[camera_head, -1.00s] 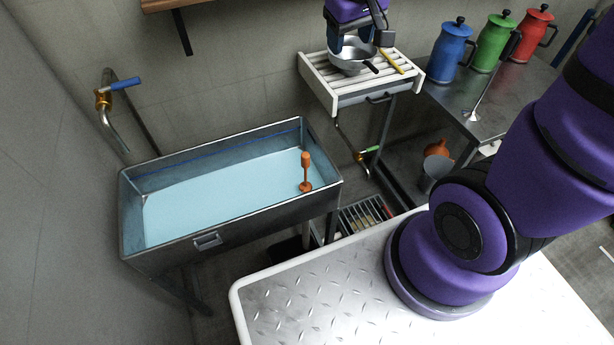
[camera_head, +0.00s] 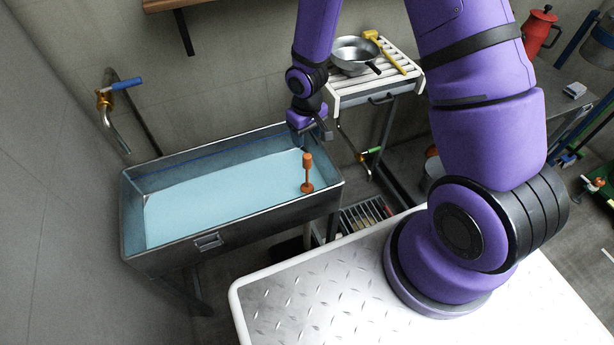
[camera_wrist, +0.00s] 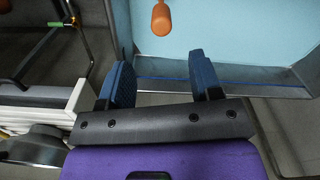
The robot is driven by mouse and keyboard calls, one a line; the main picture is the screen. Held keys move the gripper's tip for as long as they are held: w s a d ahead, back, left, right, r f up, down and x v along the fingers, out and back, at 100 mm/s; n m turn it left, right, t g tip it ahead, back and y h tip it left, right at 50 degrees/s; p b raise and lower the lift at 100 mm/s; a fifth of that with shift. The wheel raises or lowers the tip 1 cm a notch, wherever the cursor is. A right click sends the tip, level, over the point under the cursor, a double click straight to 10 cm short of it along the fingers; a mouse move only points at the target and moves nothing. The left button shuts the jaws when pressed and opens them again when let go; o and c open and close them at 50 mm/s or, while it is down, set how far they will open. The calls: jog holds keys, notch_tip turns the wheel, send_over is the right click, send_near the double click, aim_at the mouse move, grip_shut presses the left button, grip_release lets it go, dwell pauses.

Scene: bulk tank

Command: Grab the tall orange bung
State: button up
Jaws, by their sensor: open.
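The tall orange bung (camera_head: 307,172) stands upright near the right end of the tank, with its base in the pale blue liquid (camera_head: 220,190) and its stem and knob above. My gripper (camera_head: 307,136) is above the tank's back right rim, just above and behind the bung's knob, and empty. In the wrist view the two blue fingers (camera_wrist: 162,80) are spread apart, and the orange knob (camera_wrist: 161,18) shows beyond them at the top, not touching. The rest of the bung is cut off there.
The metal tank's rim (camera_head: 240,213) surrounds the liquid. A slatted rack (camera_head: 408,72) with a steel pan (camera_head: 352,54) and a yellow-handled tool (camera_head: 388,50) stands behind right. A blue-handled tap (camera_head: 122,85) is on the wall at left. The air above the tank's left part is clear.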

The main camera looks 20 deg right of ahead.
aim_at(307, 156)
jog(key=shift+s+f, duration=0.15)
jog(key=shift+f, duration=5.5)
jog(key=shift+c, duration=0.4)
grip_shut()
